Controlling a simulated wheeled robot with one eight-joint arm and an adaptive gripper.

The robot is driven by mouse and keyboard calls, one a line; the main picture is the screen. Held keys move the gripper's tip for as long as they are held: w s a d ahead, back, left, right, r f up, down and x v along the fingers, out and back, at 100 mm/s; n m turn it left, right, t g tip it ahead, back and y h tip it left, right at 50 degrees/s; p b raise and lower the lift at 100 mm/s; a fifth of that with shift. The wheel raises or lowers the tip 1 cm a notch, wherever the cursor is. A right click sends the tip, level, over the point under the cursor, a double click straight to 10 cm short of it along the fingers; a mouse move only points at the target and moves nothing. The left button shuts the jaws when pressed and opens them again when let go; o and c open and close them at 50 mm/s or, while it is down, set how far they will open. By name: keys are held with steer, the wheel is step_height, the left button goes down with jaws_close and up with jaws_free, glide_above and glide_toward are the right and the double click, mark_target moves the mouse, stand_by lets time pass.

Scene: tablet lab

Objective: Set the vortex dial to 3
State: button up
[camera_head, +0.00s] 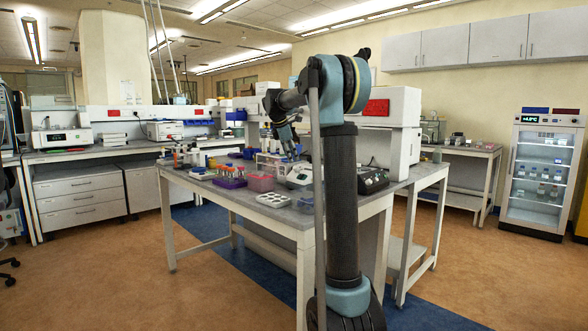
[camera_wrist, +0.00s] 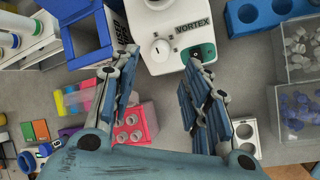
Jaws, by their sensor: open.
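The vortex mixer (camera_wrist: 150,22) is a white unit at the top middle of the wrist view, with a dark VORTEX label. Its round white dial (camera_wrist: 161,49) is on the front; the setting is too small to read. A dark green panel with a small switch (camera_wrist: 203,53) sits right of the dial. My gripper (camera_wrist: 161,62) is open and empty, its fingers spread to either side of the dial, apart from it. In the head view my gripper (camera_head: 284,137) hangs over the bench, partly hidden by my arm.
A pink rack (camera_wrist: 135,124) lies near the left finger. A blue box (camera_wrist: 82,42) stands left of the mixer, and a white-holed block (camera_wrist: 245,135) and bins of caps (camera_wrist: 292,112) lie right. Bare grey bench (camera_wrist: 170,105) shows between the fingers.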

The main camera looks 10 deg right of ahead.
mark_target(295, 166)
steer(key=x, duration=0.7)
jaws_close()
